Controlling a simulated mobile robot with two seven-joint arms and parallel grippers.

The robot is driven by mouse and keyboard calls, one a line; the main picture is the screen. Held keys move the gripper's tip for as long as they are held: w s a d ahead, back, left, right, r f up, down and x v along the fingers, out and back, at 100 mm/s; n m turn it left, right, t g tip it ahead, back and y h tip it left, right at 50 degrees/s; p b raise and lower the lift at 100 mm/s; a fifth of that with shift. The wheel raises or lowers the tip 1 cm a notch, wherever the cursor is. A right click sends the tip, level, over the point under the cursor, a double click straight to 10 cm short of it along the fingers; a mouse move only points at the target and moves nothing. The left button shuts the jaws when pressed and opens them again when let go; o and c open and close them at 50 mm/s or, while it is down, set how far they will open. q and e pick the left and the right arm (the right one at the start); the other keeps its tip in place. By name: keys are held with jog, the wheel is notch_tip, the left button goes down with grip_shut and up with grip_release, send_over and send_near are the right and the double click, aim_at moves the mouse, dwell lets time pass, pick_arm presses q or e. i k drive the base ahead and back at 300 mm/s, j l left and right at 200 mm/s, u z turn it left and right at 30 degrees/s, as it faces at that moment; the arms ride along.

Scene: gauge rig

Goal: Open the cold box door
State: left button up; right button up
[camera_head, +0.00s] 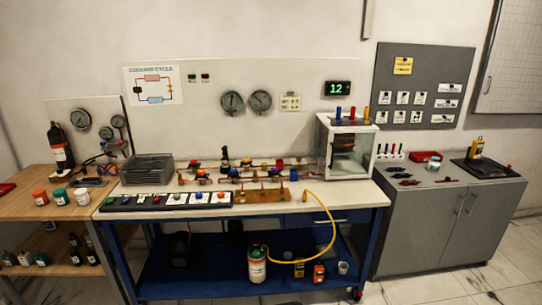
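The cold box (324,150) is a small white-framed cabinet at the right end of the blue workbench. Its front shows a pale frame around clear panels, with dark shelves or contents visible inside. The door looks closed against the front, but it is too small to be sure, and I cannot make out a handle. Several coloured cylinders, blue, red and yellow, stand on its top. Neither of my grippers is in view.
The workbench top (350,196) holds a dark tray stack (147,169), copper piping with coloured valves (235,174) and a control strip (165,200). A yellow hose (333,233) hangs over the front edge. A grey cabinet (430,225) stands right, a wooden table (22,182) left.

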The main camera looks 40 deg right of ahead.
aim_at(331, 147)
jog(key=z, duration=2.1)
jog(key=i+u, duration=0.15)
jog(key=i, duration=0.35)
